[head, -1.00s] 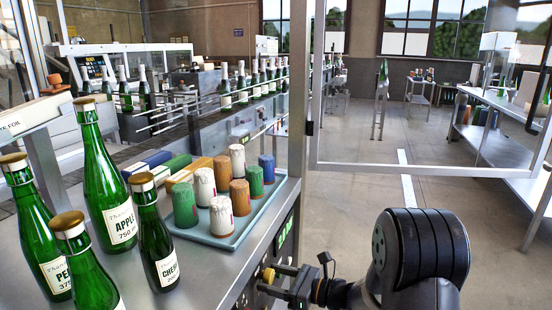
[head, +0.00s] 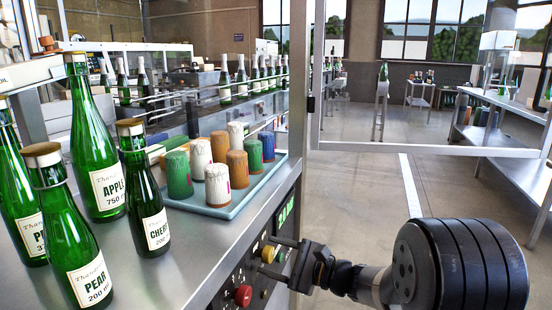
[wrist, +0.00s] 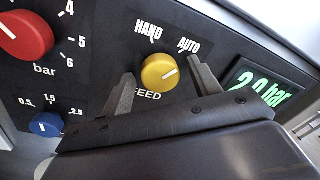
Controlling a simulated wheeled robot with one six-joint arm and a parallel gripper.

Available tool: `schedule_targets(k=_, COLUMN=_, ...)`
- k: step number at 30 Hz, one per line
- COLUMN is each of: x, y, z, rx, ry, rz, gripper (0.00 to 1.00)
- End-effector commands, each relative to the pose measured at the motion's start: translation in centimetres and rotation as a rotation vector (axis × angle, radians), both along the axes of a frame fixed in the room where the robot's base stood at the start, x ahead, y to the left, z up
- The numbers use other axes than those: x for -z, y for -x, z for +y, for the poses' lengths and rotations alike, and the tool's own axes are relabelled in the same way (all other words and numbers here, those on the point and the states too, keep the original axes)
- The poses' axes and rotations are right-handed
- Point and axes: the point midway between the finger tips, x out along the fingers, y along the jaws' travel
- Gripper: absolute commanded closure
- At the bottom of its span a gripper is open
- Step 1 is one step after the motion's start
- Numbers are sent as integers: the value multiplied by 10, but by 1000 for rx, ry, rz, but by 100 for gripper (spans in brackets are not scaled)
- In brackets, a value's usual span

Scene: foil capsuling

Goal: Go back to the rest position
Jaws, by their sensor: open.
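My gripper (head: 279,249) is at the front panel of the machine bench, beside the yellow feed knob (head: 267,254). In the wrist view my gripper (wrist: 161,74) is open, with one finger on each side of the yellow knob (wrist: 159,71). Nothing is held. I cannot tell whether the fingers touch the knob. The knob's white mark points up and right, on the AUTO side.
A red knob (head: 243,295), a blue knob (wrist: 45,124) and a green pressure display (wrist: 258,84) are close by on the panel. Above, green bottles (head: 92,150) and a tray (head: 232,208) of foil capsules stand on the bench. The floor (head: 360,185) to the right is clear.

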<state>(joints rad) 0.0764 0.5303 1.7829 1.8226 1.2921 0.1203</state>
Motion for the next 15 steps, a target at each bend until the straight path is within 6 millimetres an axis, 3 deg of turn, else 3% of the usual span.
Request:
schedule_targets(k=3, x=5, y=0, z=0, rx=1, ry=31, rz=-88, gripper=41)
schedule_targets(k=9, x=-2, y=15, z=-34, rx=6, ry=32, rz=-87, gripper=41)
schedule_targets(k=15, x=-1, y=26, z=-56, rx=4, ry=32, rz=-86, gripper=41)
